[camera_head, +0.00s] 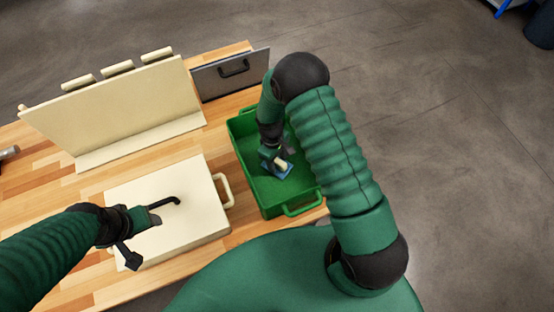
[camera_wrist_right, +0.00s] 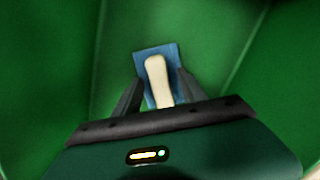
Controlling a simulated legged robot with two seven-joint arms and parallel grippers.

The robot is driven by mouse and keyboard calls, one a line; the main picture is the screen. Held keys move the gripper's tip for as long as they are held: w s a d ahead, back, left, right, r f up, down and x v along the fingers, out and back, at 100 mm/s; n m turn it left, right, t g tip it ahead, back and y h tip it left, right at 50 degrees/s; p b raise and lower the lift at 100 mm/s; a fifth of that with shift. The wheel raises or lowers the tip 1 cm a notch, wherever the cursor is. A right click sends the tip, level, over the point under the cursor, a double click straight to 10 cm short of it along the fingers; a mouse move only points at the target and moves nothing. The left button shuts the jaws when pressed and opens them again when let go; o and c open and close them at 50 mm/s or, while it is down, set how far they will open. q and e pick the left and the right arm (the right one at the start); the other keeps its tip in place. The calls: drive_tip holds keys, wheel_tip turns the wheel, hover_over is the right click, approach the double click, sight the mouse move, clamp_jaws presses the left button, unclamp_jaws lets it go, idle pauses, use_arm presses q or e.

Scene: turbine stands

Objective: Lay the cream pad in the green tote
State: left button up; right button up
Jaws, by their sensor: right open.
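The cream pad (camera_wrist_right: 158,82) shows in the right wrist view as a cream strip on a blue square piece (camera_wrist_right: 172,55), between the fingers of my right gripper (camera_wrist_right: 155,95). The fingers are apart, so the gripper is open around it. In the head view my right gripper (camera_head: 277,158) is down inside the green tote (camera_head: 245,148), with the cream piece (camera_head: 281,162) and blue piece at its tips, low over or on the tote floor. Exact contact is unclear.
The cream case (camera_head: 190,180) with a side handle stands left of the tote on the wooden table (camera_head: 60,225). A raised cream panel (camera_head: 120,110) and a grey panel with a black handle (camera_head: 230,75) stand behind. Tote walls surround my right gripper closely.

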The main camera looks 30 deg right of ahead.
drive_tip(key=shift+o, duration=0.8)
drive_tip(key=shift+w+a+r+p, duration=0.1)
drive_tip(key=shift+w+r+p, duration=0.1)
drive_tip(key=shift+r+p, duration=1.3)
drive_tip(key=shift+w+a+r+p, duration=0.15)
drive_tip(key=shift+r+p, duration=0.7)
drive_tip(key=shift+r, duration=1.15)
